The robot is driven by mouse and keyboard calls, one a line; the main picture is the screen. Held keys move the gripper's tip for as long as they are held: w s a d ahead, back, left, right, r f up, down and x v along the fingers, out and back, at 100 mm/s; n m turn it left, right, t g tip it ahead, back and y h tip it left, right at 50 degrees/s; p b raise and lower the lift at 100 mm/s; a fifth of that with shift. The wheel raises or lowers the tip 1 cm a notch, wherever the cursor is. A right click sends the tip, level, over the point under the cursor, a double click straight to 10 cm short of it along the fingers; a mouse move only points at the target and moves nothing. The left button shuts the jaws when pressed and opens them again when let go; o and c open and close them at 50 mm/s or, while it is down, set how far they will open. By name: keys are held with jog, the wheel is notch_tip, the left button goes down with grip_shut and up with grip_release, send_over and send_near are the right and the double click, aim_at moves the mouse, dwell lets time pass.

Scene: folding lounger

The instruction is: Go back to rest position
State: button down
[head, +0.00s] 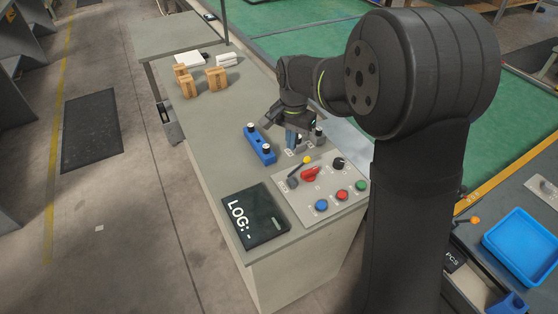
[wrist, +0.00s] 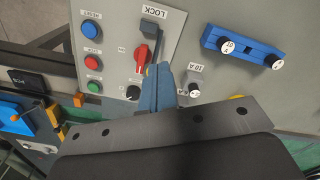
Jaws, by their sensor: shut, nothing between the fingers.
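My gripper (head: 291,138) hangs over the grey workbench (head: 215,150), above the rear edge of the control panel (head: 330,200). Its blue fingers are together with nothing between them; in the wrist view they also show closed (wrist: 158,82), over the panel edge between the red rotary switch (wrist: 141,65) and a grey holder (wrist: 194,80). I cannot tell whether the fingertips touch anything below. My arm reaches out from the right side of the head view.
A blue block (head: 259,150) with two white-and-black pegs stands left of my gripper. The panel carries a lever (head: 298,170), knobs and coloured buttons. A black LOG display (head: 255,216) lies in front. Wooden blocks (head: 217,78) stand at the back. The bench's middle is clear.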

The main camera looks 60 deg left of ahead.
jog(key=shift+f, duration=0.1)
jog(key=shift+w+f, duration=0.2)
jog(key=shift+f, duration=1.1)
jog(key=shift+w+f, duration=0.2)
jog(key=shift+f, duration=1.15)
jog(key=shift+w+f, duration=0.2)
jog(key=shift+f, duration=1.1)
jog(key=shift+r, duration=0.1)
notch_tip(320, 180, up, 8)
jog(key=s, duration=0.1)
jog(key=f, duration=0.5)
jog(key=w+f, duration=0.1)
jog(key=f, duration=0.2)
jog(key=shift+f, duration=0.3)
jog(key=s, duration=0.2)
jog(key=s+r, duration=0.1)
jog(key=s, duration=0.2)
jog(key=shift+s+r, duration=0.3)
jog(key=shift+r, duration=0.05)
jog(key=shift+s+f, duration=0.2)
jog(key=shift+s, duration=0.5)
